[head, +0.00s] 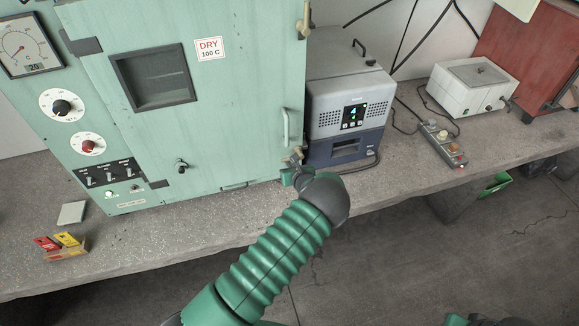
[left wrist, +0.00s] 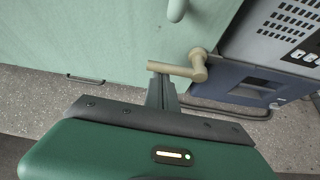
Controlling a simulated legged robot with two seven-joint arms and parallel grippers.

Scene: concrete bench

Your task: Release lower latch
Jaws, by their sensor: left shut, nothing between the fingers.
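The lower latch is a tan lever on a round pivot (left wrist: 198,66) at the lower right edge of the green oven door. It lies roughly level, its arm reaching left in the left wrist view. It also shows small in the head view (head: 297,157), partly hidden by my gripper. My left gripper (left wrist: 161,84) is shut and empty, its fingertips close under the lever arm. I cannot tell whether they touch. In the head view my left wrist hides the fingers. Only a sliver of my right arm's end shows at the bottom right edge; its fingers are not visible.
The oven door (head: 218,120) has a vertical handle (head: 286,128) above the latch and an upper latch (head: 305,18). A grey-blue instrument (head: 343,125) stands close on the right. A white box (head: 470,90) and a power strip (head: 442,143) are farther right.

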